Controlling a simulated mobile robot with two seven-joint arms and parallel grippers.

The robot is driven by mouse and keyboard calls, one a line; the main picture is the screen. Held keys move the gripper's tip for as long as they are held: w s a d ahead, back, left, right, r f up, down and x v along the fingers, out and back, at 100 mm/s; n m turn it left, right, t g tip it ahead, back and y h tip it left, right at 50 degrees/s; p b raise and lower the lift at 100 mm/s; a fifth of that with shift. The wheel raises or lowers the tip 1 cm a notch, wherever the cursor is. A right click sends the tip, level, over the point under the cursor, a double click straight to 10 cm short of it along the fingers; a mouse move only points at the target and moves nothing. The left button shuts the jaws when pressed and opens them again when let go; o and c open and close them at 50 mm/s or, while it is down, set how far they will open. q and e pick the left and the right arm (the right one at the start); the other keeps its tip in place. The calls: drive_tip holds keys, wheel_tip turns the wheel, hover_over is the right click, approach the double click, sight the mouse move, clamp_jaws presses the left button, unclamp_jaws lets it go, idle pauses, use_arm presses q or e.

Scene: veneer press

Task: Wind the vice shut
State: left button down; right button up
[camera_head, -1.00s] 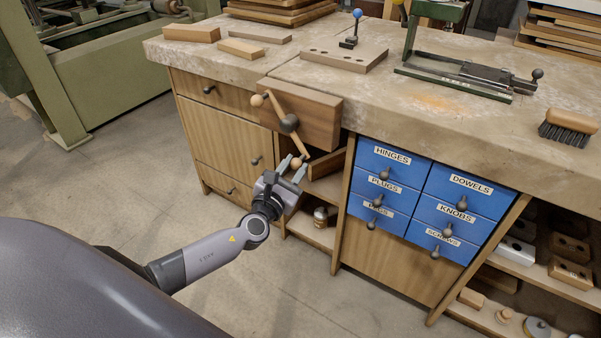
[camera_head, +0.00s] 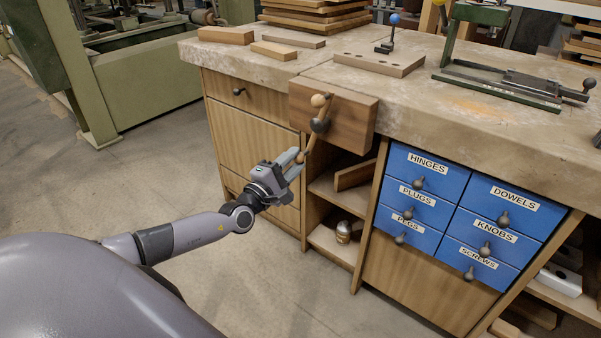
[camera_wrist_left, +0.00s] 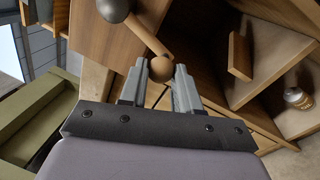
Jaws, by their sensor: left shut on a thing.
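The vice has a wooden jaw block (camera_head: 345,118) at the front edge of the bench. Its dark round hub (camera_head: 319,125) carries a wooden bar handle (camera_head: 309,145) with a ball (camera_head: 318,100) at its upper end. The handle slants from upper right to lower left. My left gripper (camera_head: 293,158) is shut on the handle's lower end. In the left wrist view, the ball end (camera_wrist_left: 160,68) sits between the fingertips of my left gripper (camera_wrist_left: 160,75), with the dark hub (camera_wrist_left: 115,8) beyond. My right gripper is not in view.
The workbench (camera_head: 420,95) carries wood pieces, a drilled board (camera_head: 378,63) and a green-framed tool (camera_head: 500,85). Blue labelled drawers (camera_head: 450,205) are right of the vice. Open shelves with a small can (camera_head: 343,232) lie below it. The floor at left is clear.

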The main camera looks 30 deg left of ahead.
use_arm(q)
drive_tip(key=a+r+m+h+b, duration=0.1)
drive_tip(key=r+m, duration=0.3)
drive_tip(key=m, duration=0.4)
drive_tip(key=a+r+m+g+h+b, duration=0.1)
drive_tip(key=a+r+m+b, duration=0.3)
drive_tip(key=m, duration=0.5)
drive_tip(key=shift+w+a+r+h, duration=0.25)
drive_tip(key=shift+a+r+h, duration=0.1)
drive_tip(key=shift+h, duration=0.25)
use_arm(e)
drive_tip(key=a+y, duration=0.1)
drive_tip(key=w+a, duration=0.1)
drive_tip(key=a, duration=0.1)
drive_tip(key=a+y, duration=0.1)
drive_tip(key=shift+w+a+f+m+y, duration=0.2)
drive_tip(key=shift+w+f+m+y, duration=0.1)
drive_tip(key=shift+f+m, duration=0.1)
use_arm(q)
drive_tip(key=shift+r, duration=0.1)
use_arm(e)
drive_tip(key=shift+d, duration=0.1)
